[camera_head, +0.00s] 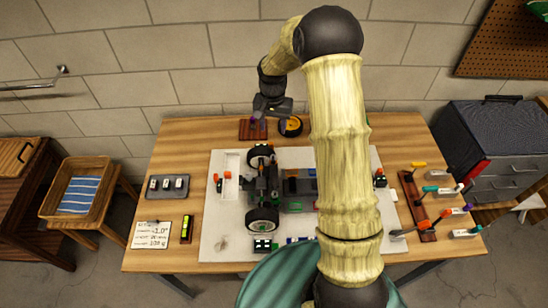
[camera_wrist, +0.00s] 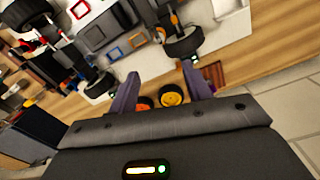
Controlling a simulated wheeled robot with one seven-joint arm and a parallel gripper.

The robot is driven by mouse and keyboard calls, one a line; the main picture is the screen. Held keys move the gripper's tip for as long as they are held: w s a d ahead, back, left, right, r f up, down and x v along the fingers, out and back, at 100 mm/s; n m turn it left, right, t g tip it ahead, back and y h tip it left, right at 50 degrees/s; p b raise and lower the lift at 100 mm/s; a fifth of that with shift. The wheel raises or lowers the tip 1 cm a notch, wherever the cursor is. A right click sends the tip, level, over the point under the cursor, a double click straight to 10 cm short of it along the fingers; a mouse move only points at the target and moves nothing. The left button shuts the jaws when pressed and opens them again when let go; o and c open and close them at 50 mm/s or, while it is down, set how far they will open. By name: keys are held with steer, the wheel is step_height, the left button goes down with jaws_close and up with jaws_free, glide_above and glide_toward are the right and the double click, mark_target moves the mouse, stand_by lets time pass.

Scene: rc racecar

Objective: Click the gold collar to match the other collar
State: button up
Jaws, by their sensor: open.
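The RC car (camera_head: 285,188) sits on a white mat (camera_head: 225,245) in the head view, partly hidden behind my arm. In the wrist view the car's black chassis (camera_wrist: 92,37) and a near wheel (camera_wrist: 187,46) show at the top. A small orange-gold piece (camera_wrist: 174,19) shows beside that wheel; I cannot tell whether it is a collar. The other collar cannot be made out. My gripper (camera_head: 268,112) is beyond the car near the table's back edge. In the wrist view its two purple fingers stand apart and my gripper (camera_wrist: 160,70) is open, with nothing held.
A yellow round part (camera_head: 291,126) and a dark red tray (camera_head: 252,130) lie near my gripper. A tool rack (camera_head: 417,205) with coloured-handled tools stands right. A grey tray (camera_head: 168,187), a note card (camera_head: 151,235) and a level (camera_head: 187,229) lie left.

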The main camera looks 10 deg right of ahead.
mark_target(273, 158)
step_height(273, 158, down, 17)
steer(key=p, duration=0.4)
steer(key=shift+f+p, duration=0.2)
steer(key=shift+p, duration=0.1)
steer(key=shift+s, duration=0.1)
